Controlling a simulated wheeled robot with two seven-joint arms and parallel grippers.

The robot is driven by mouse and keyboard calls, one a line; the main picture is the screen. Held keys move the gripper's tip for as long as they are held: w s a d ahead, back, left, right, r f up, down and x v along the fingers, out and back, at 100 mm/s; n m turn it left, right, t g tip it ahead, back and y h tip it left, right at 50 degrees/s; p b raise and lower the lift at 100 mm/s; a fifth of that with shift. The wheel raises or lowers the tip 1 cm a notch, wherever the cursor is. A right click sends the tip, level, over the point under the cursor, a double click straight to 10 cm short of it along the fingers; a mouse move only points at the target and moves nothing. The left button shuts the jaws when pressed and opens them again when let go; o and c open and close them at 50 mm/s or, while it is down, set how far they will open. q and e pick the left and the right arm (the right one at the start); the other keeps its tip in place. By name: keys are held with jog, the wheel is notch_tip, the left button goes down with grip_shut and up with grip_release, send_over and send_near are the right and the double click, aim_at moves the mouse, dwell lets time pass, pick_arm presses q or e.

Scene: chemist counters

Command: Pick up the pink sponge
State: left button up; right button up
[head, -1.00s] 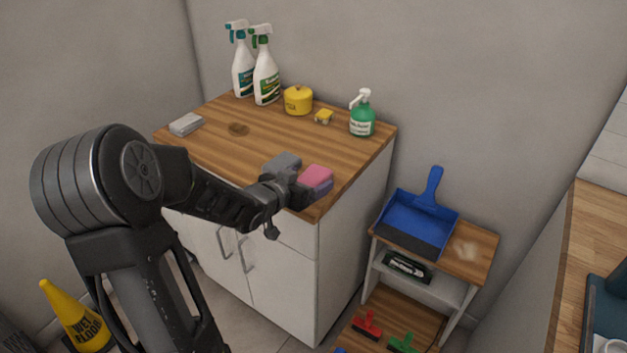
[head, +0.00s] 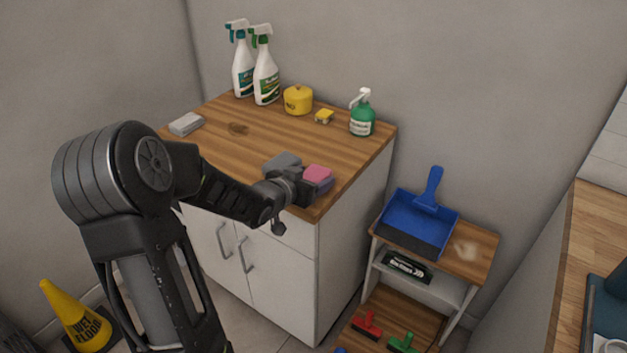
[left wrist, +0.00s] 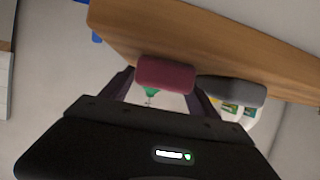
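The pink sponge (head: 318,174) lies near the front corner of the wooden counter top (head: 290,139), with a darker purple side. It also shows in the left wrist view (left wrist: 165,75), in line with the space between my fingers. My left gripper (head: 308,188) is right at the sponge's near side, low at the counter's front edge. In the left wrist view its two dark fingers stand apart, one towards each end of the sponge. I cannot tell whether they touch it. My right gripper is in neither view.
A grey sponge (head: 282,162) lies close beside the pink one, also seen in the left wrist view (left wrist: 231,91). The counter's middle is mostly clear.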

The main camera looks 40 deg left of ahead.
aim_at(312, 177)
pick_arm(q)
jog(key=c, duration=1)
jog(key=shift+c, duration=0.2)
notch_tip(312, 177, up, 10)
jog(key=shift+r+p, duration=0.1)
jog(key=shift+p, duration=1.05)
